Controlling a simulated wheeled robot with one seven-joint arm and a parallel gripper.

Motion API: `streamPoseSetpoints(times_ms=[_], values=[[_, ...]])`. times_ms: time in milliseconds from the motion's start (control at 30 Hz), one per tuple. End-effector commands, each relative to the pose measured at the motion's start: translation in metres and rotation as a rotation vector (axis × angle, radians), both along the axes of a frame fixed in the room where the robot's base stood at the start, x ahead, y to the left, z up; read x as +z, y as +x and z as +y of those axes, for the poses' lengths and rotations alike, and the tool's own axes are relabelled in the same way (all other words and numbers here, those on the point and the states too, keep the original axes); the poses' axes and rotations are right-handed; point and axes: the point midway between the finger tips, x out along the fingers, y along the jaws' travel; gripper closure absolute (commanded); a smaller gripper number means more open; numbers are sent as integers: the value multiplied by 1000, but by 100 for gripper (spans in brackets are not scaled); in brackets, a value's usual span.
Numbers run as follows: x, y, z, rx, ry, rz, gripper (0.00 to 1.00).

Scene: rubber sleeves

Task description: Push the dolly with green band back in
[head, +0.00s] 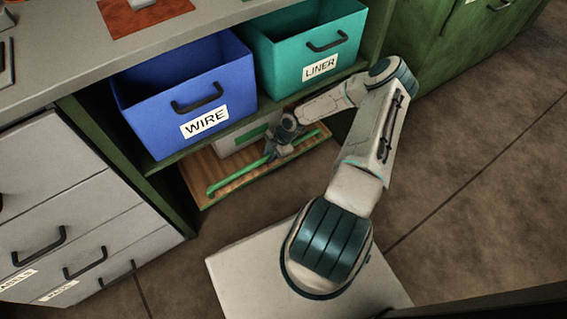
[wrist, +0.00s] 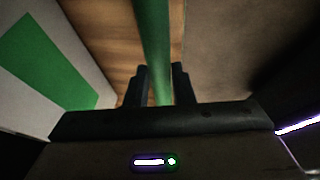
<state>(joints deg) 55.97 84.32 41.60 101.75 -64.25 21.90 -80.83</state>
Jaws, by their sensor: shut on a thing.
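The dolly (head: 213,172) is a low wooden platform under the bottom shelf, with its front part sticking out of the opening. A green bar (head: 232,180) runs along its front edge; it also shows in the wrist view (wrist: 153,40). A pale box with a green band (wrist: 45,62) stands on the dolly behind the bar, partly hidden by my arm in the head view. My gripper (head: 270,155) is at about the middle of the bar. In the wrist view its dark fingers (wrist: 160,86) are shut on the green bar, one on each side.
A blue WIRE bin (head: 185,95) and a teal LINER bin (head: 310,45) stand on the shelf above the dolly. Grey drawers (head: 70,210) stand to the left and a green cabinet (head: 440,45) to the right. Brown floor (head: 470,170) is clear in front.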

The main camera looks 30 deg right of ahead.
Motion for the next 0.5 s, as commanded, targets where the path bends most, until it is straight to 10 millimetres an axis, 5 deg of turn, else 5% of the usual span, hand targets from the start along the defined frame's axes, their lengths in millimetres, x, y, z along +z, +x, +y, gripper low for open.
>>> streamPoseSetpoints(times_ms=[333, 367, 400, 433, 500], values=[[0, 8, 3, 4, 1, -5, 100], [0, 9, 3, 3, 1, -5, 76], [0, 9, 3, 3, 1, -5, 64], [0, 9, 3, 4, 2, -4, 57], [0, 8, 3, 3, 2, -4, 57]])
